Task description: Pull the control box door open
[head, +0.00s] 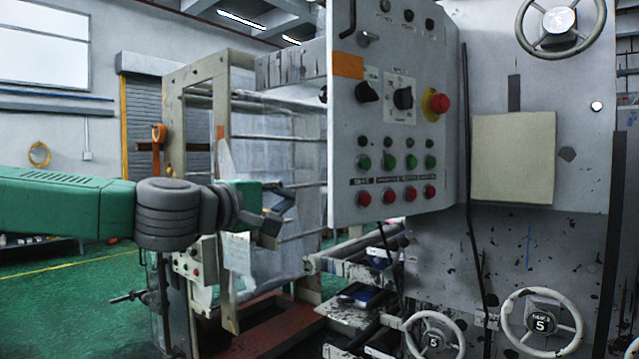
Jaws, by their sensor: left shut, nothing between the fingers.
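The grey control box (345,125) stands at upper centre. Its door (395,205) faces me and bears dark knobs, a red emergency button (437,103) and rows of green and red buttons. I see no clear gap at the door's edge. My left gripper (283,212) is shut and empty, to the left of the door's lower left corner in the picture and apparently apart from it. My right gripper is out of view.
A large grey machine body with white handwheels (541,322) stands at right, with a beige plate (513,157) on it. A pale frame (172,95) with rollers stands behind my left arm. Green floor (75,300) is open at the lower left.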

